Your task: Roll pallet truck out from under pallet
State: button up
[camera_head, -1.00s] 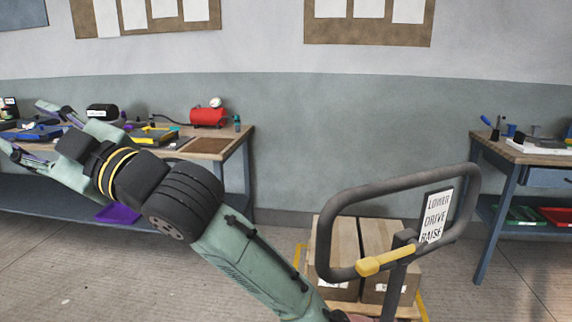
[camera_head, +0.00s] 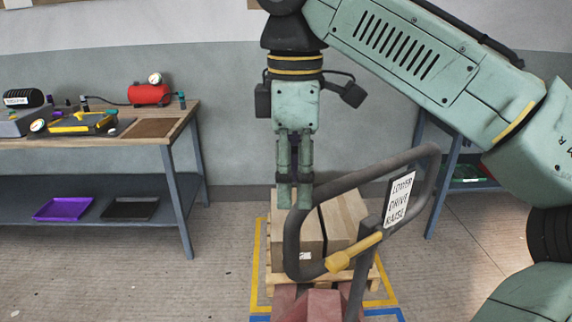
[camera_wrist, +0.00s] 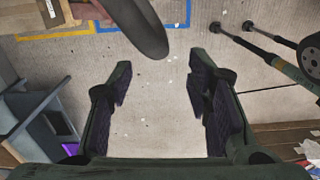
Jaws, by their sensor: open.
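The pallet truck shows its dark looped handle (camera_head: 345,178), with a yellow lever (camera_head: 352,252) and a LOWER DRIVE RAISE label, above a red body (camera_head: 308,303). Behind it, the wooden pallet (camera_head: 271,283) carries cardboard boxes (camera_head: 345,212); the forks are hidden. My gripper (camera_head: 294,205) points down, its fingertips beside the upper left bend of the handle loop. In the wrist view my gripper (camera_wrist: 160,75) is open with bare floor between its fingers. The handle (camera_wrist: 140,25) crosses the top there, beyond the fingertips and apart from them.
A bench (camera_head: 182,125) with tools, a red tank (camera_head: 149,94) and lower-shelf trays stands left. Another bench (camera_head: 440,190) stands right, partly behind my arm. Yellow tape (camera_head: 257,262) and blue tape (camera_head: 382,312) mark the floor around the pallet. Floor left of the pallet is clear.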

aim_at(292, 218)
notch_tip(292, 218, down, 10)
jog(key=shift+f, duration=0.1)
dwell(0.4)
jog(key=shift+c, duration=0.5)
grip_shut()
dwell(0.4)
